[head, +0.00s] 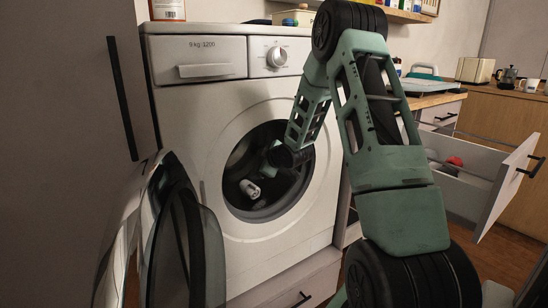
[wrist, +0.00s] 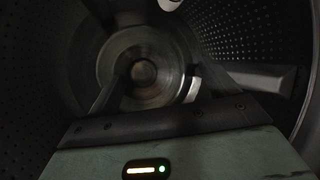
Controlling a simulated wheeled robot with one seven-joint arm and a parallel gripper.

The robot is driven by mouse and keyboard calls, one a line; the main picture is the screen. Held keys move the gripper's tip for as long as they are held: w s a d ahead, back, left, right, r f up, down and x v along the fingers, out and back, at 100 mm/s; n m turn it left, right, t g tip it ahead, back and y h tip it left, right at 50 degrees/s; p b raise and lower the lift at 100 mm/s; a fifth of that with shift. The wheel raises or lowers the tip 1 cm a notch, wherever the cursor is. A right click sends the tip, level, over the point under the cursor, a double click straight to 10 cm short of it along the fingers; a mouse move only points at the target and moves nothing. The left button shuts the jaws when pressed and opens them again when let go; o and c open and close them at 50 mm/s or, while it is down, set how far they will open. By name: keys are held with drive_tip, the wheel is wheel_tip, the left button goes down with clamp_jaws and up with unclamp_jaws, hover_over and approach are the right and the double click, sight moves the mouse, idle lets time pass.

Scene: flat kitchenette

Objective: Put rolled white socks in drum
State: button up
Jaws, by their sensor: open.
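The rolled white socks (head: 250,188) show as a small white bundle low in the dark drum opening of the washing machine. The drum (head: 238,160) is open at the front. My gripper (head: 272,157) reaches into the opening, above and to the right of the socks and apart from them. In the wrist view my gripper (wrist: 153,88) is open, with nothing between its fingers, facing the round metal back of the drum (wrist: 145,68). A white thing (wrist: 170,4) is cut off at the top edge there, perhaps the socks.
The round glass door (head: 185,240) stands open at the left of the washing machine (head: 215,110). A tall cabinet (head: 70,90) stands further left. An open drawer (head: 465,178) with a red thing (head: 454,161) is at the right. The drum's perforated wall (wrist: 245,35) surrounds my gripper.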

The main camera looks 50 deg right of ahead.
drive_tip(key=p+v, duration=0.1)
drive_tip(key=v, duration=0.9)
drive_tip(key=shift+s, duration=0.25)
